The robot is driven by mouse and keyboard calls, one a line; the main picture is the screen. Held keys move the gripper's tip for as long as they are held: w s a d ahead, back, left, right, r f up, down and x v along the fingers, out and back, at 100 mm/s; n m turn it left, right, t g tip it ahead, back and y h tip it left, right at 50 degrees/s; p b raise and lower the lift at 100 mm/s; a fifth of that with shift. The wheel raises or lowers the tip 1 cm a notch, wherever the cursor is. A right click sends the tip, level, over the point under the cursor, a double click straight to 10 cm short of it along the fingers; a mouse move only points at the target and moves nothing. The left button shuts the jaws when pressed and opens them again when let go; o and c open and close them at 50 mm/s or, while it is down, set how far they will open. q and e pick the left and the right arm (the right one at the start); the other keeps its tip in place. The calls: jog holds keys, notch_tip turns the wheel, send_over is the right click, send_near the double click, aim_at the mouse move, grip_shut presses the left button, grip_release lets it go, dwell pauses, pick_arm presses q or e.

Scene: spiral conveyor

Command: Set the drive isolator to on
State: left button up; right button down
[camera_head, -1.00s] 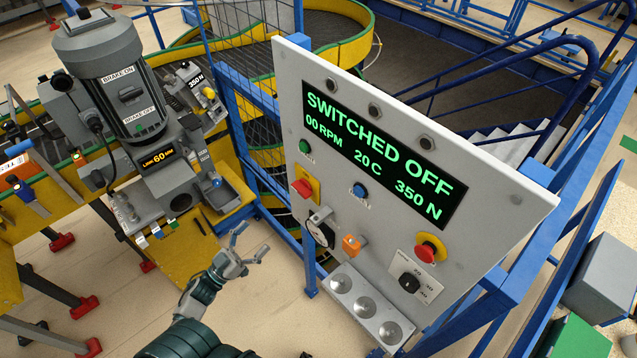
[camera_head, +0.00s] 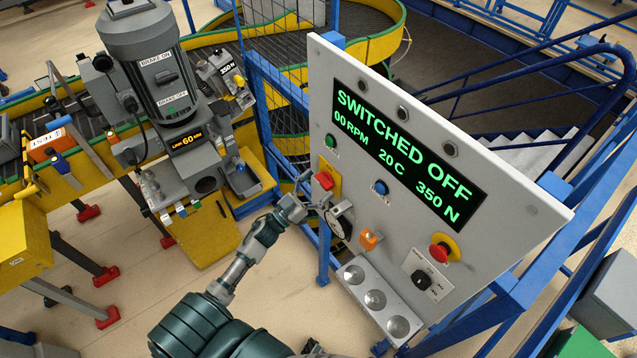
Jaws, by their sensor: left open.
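The control panel (camera_head: 470,262) is a tilted white board with a display (camera_head: 405,160) reading SWITCHED OFF, 00 RPM, 20 C and 350 N. A red rotary handle on a yellow plate (camera_head: 325,180), which looks like the drive isolator, sits at the panel's left edge, below a green button (camera_head: 330,141). My left gripper (camera_head: 314,193) is open and empty, just left of and below the red handle. Its fingers point at the panel, and I cannot tell whether they touch it. My right gripper is not in view.
A grey motor (camera_head: 150,65) stands at left. Blue rails (camera_head: 324,240) frame the panel.

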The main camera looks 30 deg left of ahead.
pick_arm(q)
jog(key=shift+d, duration=0.25)
jog(key=c, duration=1.1)
jog(key=shift+c, duration=0.2)
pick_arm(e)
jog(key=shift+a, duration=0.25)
